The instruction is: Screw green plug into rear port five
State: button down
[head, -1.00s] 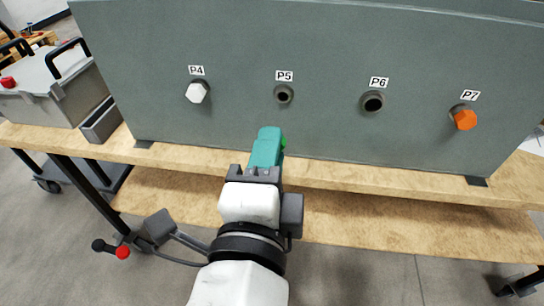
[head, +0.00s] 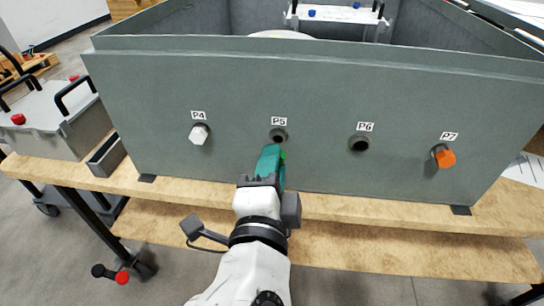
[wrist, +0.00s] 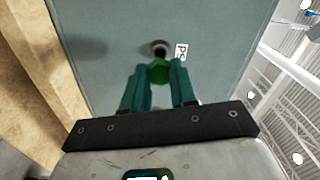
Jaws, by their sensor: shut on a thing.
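The green plug (wrist: 159,71) is held between the teal fingers of my gripper (wrist: 155,84) in the wrist view. In the head view only a small green edge of the plug (head: 283,156) shows beside my gripper (head: 269,160). Port P5 (head: 278,135) is a dark round hole in the grey-green panel, just above the fingertips. In the wrist view the port (wrist: 159,47) lies directly beyond the plug; I cannot tell whether they touch.
The neighbouring port P4 holds a white plug (head: 199,134) and P7 an orange plug (head: 444,157). Port P6 (head: 359,143) is open. The grey housing (head: 320,80) stands on a wooden bench (head: 400,214). A grey case (head: 60,120) stands at left.

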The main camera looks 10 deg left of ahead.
jog(key=n+p, duration=0.6)
jog(key=n, duration=0.1)
jog(key=w+n+p, duration=0.1)
jog(key=n+p, duration=0.5)
jog(key=n, duration=0.1)
jog(key=n+p, duration=0.7)
jog(key=shift+w, duration=0.3)
dwell(0.7)
jog(key=shift+d+f+b, duration=0.1)
jog(key=shift+f+b, duration=0.05)
jog(key=shift+b, duration=1.1)
dwell(1.1)
jog(key=shift+w+b, duration=0.7)
jog(key=shift+w, duration=0.05)
dwell(1.3)
jog(key=c, duration=1.4)
grip_release()
jog(key=shift+c, duration=0.2)
grip_shut()
